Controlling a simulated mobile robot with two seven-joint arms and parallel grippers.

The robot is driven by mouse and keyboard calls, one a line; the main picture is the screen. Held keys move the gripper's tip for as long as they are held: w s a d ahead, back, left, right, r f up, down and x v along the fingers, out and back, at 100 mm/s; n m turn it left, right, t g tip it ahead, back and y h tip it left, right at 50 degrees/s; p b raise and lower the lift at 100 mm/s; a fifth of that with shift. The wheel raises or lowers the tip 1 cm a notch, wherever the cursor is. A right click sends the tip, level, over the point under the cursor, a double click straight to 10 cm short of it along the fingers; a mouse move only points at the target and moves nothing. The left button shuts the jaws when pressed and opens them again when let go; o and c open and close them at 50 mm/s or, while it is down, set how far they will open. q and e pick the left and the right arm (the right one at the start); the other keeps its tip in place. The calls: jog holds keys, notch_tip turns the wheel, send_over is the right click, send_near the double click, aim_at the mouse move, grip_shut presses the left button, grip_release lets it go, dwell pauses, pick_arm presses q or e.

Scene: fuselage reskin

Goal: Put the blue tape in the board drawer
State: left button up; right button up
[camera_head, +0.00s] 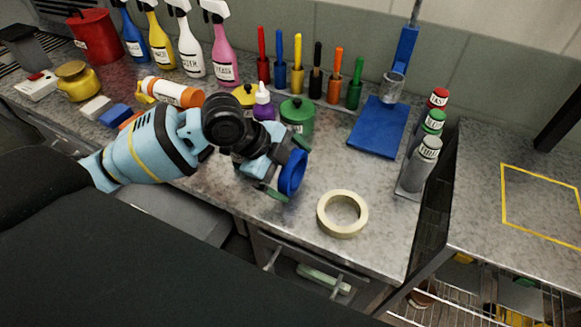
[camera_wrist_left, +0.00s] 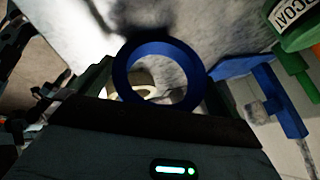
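The blue tape (camera_head: 298,167) is a ring standing on edge in my left gripper (camera_head: 283,178), above the front part of the grey counter. In the left wrist view the blue tape (camera_wrist_left: 191,78) sits between the two fingers, which close on its sides. Below the counter's front edge is a drawer front with metal handles (camera_head: 310,267); a pale green piece shows there. Whether this drawer is open, and whether it is the board drawer, I cannot tell. My right gripper is not in view.
A cream tape roll (camera_head: 342,214) lies flat right of my left gripper. A green jar (camera_head: 297,115) stands behind it. A second counter (camera_head: 500,190) is at right.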

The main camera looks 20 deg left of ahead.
pick_arm(q)
jog(key=shift+a+r, duration=0.2)
jog(key=shift+r, duration=0.3)
jog(key=v, duration=1.1)
jog(key=shift+s, duration=0.15)
jog(key=shift+a+r, duration=0.1)
